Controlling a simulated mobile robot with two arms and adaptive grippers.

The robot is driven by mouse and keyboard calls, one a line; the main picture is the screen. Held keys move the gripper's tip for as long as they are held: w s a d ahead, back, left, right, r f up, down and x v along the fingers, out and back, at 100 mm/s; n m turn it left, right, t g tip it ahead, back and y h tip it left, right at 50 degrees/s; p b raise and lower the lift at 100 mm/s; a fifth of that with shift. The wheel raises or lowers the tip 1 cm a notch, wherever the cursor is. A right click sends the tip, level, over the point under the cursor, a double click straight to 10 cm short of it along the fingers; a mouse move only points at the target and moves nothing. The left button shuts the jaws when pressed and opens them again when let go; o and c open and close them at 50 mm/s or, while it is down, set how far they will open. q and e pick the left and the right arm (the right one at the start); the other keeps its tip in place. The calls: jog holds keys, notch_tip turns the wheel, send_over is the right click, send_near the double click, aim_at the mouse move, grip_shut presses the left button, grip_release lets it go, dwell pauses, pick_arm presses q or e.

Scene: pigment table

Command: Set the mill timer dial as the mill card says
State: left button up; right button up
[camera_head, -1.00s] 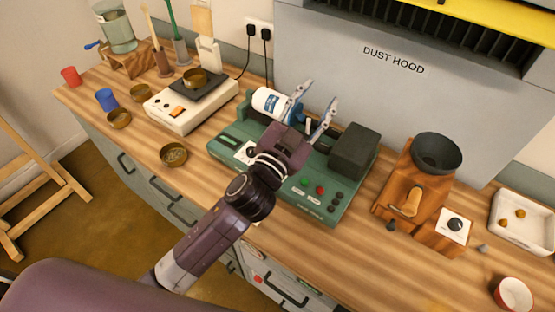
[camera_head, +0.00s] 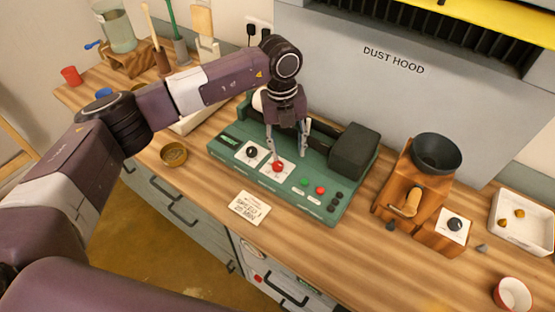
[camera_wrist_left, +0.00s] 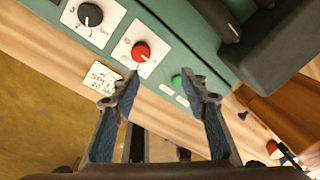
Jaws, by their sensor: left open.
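The green mill (camera_head: 232,157) stands mid-table. Its panel has a red dial (camera_head: 278,167) on a white plate and a black dial (camera_head: 251,152) to its left. The wrist view shows the red dial (camera_wrist_left: 141,51) and black dial (camera_wrist_left: 90,14) upright, their scale marks too small to read surely. My left gripper (camera_head: 286,154) points down, open and empty, just above the red dial and apart from it. The mill card (camera_head: 250,208) lies on the table before the mill; it seems to mention a speed and minutes, its digits unclear. My right gripper is out of view.
A white jar (camera_head: 258,101) on the mill is mostly hidden behind my arm. Green (camera_head: 304,182) and red (camera_head: 320,189) buttons sit right of the dials. A dark motor box (camera_head: 353,150) and wooden grinder (camera_head: 411,185) stand to the right. A bowl (camera_head: 173,154) is at left.

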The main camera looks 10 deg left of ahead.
aim_at(278, 164)
pick_arm(q)
jog(key=shift+w+a+r+y, duration=0.15)
jog(key=shift+a+r+y, duration=0.1)
jog(key=shift+a, duration=0.35)
jog(key=shift+w+a+r+y, duration=0.15)
jog(key=shift+a+y, duration=0.1)
jog(key=shift+a, duration=0.35)
jog(key=shift+a+f+n, duration=0.2)
jog(key=shift+a+n, duration=0.1)
notch_tip(278, 164, down, 6)
jog(key=p, duration=0.3)
jog(key=shift+d+f, duration=0.1)
jog(key=shift+f, duration=0.6)
grip_shut()
